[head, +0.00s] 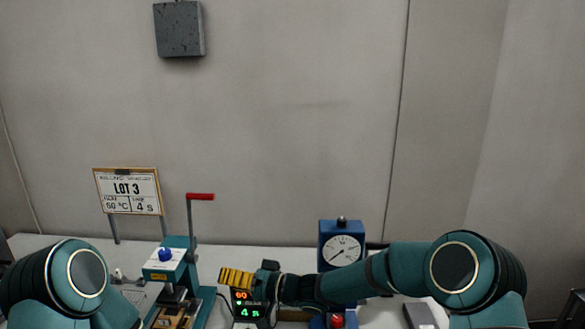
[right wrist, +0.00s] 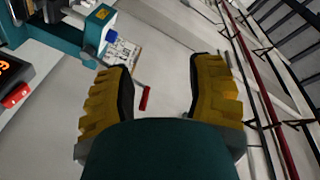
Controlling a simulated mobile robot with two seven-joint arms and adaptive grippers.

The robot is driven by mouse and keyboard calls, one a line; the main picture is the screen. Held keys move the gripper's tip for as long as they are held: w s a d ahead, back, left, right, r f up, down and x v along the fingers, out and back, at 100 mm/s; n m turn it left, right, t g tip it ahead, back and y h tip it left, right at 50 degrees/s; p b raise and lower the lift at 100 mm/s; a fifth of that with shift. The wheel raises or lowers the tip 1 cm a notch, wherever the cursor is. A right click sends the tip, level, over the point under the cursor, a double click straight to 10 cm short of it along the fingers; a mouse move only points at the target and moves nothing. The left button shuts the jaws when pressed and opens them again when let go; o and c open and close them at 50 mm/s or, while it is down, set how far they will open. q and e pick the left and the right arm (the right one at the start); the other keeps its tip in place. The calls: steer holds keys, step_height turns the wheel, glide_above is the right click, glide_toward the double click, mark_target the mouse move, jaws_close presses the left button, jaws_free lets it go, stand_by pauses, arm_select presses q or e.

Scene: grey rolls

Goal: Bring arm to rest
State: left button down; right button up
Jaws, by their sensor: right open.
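My right arm reaches in from the right in the head view, low across the table. My right gripper (head: 236,279), with ribbed yellow fingers, hangs above the digital display box (head: 248,306). The right wrist view shows the same gripper (right wrist: 160,82) with its two fingers wide apart and nothing between them. Of my left arm only the upper part shows at the lower left; its gripper is out of view.
The teal press (head: 178,262) with a red-handled lever (head: 200,197) stands just left of my right gripper. A blue dial gauge (head: 341,246) stands behind my right forearm. A LOT 3 sign (head: 129,192) stands at the back left.

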steer(key=s+d+f+m+t+h+b, duration=0.1)
steer(key=s+d+f+m+h+b, duration=0.2)
steer(key=f, duration=0.5)
steer(key=d+f+m+t+h, duration=0.1)
steer(key=d+f+h, duration=0.1)
steer(key=d+f, duration=0.45)
steer(key=s+d+f+m+t+h+b, duration=0.1)
steer(key=s+d+f+h+b, duration=0.15)
steer(key=f, duration=0.65)
arm_select(q)
step_height(320, 180, down, 10)
steer(key=b, duration=0.3)
steer(key=shift+d+f, duration=0.2)
steer(key=shift+f, duration=0.05)
arm_select(e)
steer(key=s+d+f+g+h, duration=0.2)
steer(key=s+d+f, duration=0.4)
steer(key=s, duration=0.3)
steer(key=s+d+f+m+g+h, duration=0.1)
steer(key=s+d+f+g+h, duration=0.2)
steer(key=s+d+f, duration=0.3)
steer(key=s+f, duration=0.3)
steer(key=shift+s+d+m+g+h, duration=0.15)
steer(key=shift+m+g+h, duration=0.15)
steer(key=shift+h, duration=0.05)
